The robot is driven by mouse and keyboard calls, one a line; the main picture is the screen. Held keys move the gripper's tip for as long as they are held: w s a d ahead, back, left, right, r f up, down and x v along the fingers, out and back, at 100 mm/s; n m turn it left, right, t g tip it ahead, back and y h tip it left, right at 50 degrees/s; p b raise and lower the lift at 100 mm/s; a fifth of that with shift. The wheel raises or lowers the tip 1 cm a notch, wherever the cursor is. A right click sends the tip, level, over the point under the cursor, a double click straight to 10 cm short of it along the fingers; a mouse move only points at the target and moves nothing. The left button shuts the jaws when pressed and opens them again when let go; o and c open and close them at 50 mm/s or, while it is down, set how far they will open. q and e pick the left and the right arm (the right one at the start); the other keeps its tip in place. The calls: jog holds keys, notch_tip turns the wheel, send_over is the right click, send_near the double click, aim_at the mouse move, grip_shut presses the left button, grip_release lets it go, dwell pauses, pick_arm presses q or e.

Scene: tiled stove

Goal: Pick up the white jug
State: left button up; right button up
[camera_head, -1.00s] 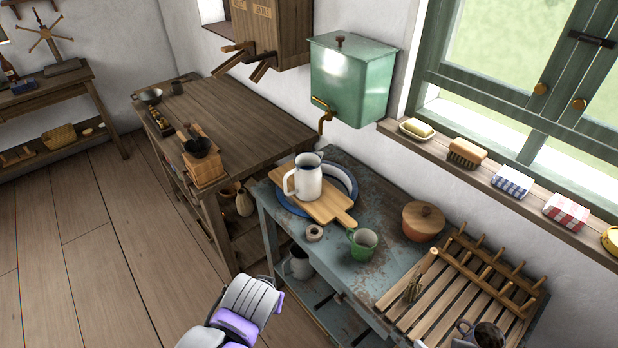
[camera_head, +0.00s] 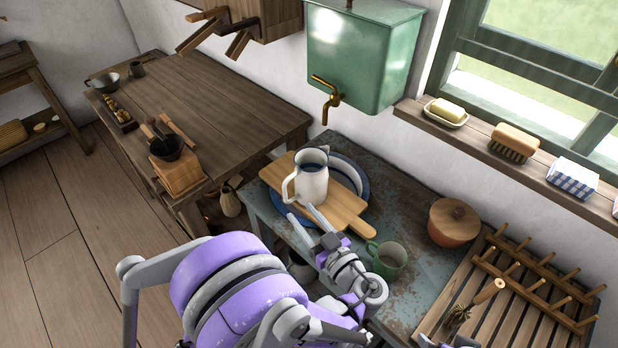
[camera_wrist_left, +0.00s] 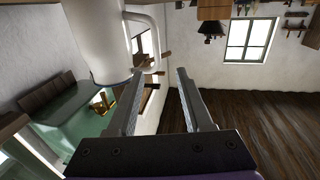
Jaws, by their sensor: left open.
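The white jug (camera_head: 314,184) stands upright on a wooden cutting board (camera_head: 346,205), with its handle towards the left of the head view. My left gripper (camera_head: 301,211) is open and empty, its fingertips just in front of the jug near the handle's lower side. In the left wrist view the jug (camera_wrist_left: 97,40) fills the upper left. Its handle lies just beyond the gap between my left fingers (camera_wrist_left: 159,76). I cannot tell whether they touch it.
A blue-rimmed plate (camera_head: 352,170) lies under the board. A green mug (camera_head: 391,262) stands close to the right of my left wrist, and a lidded orange pot (camera_head: 454,222) farther right. A slatted rack (camera_head: 490,310) fills the right side. A brass tap (camera_head: 330,98) hangs above and behind.

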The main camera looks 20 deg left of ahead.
aim_at(286, 190)
jog(key=shift+d+r, duration=0.1)
jog(key=shift+r, duration=0.25)
pick_arm(q)
jog(key=shift+w+p+x, duration=0.25)
jog(key=shift+p+x, duration=0.5)
jog(key=shift+x, duration=4.3)
pick_arm(e)
jog(key=shift+w+r, duration=0.2)
jog(key=shift+r, duration=0.35)
pick_arm(q)
jog(key=shift+d, duration=0.15)
grip_shut()
